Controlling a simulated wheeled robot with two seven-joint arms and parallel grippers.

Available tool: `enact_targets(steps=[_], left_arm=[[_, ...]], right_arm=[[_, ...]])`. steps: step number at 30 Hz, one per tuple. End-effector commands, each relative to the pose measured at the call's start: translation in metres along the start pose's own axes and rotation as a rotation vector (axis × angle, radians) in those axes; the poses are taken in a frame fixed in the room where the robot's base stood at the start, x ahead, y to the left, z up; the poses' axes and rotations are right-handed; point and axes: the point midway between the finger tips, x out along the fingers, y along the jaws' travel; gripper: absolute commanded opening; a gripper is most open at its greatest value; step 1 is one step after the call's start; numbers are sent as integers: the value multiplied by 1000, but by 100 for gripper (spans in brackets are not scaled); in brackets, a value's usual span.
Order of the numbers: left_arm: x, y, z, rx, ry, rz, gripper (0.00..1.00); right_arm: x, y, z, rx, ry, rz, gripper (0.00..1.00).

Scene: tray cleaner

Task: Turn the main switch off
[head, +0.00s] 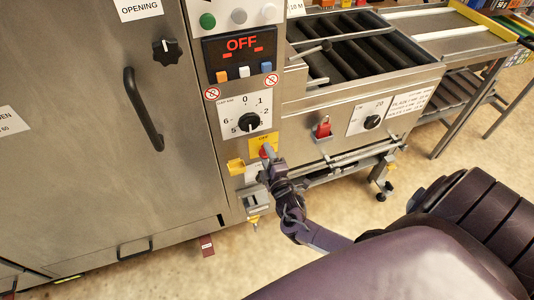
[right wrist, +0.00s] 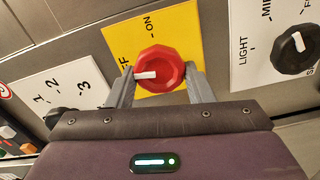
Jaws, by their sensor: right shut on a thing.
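The main switch is a red round knob (right wrist: 165,62) on a yellow plate (right wrist: 190,35) marked ON and, partly hidden, OFF. Its white pointer (right wrist: 146,75) points left in the right wrist view, at the partly covered OFF mark. In the head view the yellow plate (head: 262,139) is low on the machine front, with the knob mostly hidden by my gripper. My right gripper (head: 267,155) is shut on the red knob, one finger on each side, as the right wrist view (right wrist: 161,85) shows. My left gripper is not in view.
A display (head: 241,43) above reads OFF in red. A black dial (head: 249,121) sits just above the switch. A yellow bracket (head: 236,166) sticks out to its left. A roller conveyor (head: 360,50) and rails (head: 345,160) are at the right. A large door handle (head: 143,110) protrudes at the left.

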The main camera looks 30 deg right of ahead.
Motion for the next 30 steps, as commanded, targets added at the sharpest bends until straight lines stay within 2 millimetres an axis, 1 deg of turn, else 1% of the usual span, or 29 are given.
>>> enact_targets(steps=[6,12,28,29,30], left_arm=[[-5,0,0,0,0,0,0],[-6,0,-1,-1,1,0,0],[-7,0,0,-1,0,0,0],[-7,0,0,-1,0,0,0],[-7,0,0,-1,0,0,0]], right_arm=[[0,-1,0,-122,0,-2,24],[0,-2,0,-180,1,-2,24],[-1,-2,0,-205,1,-3,24],[-1,-2,0,-205,1,-3,48],[-1,-2,0,-204,1,-3,54]])
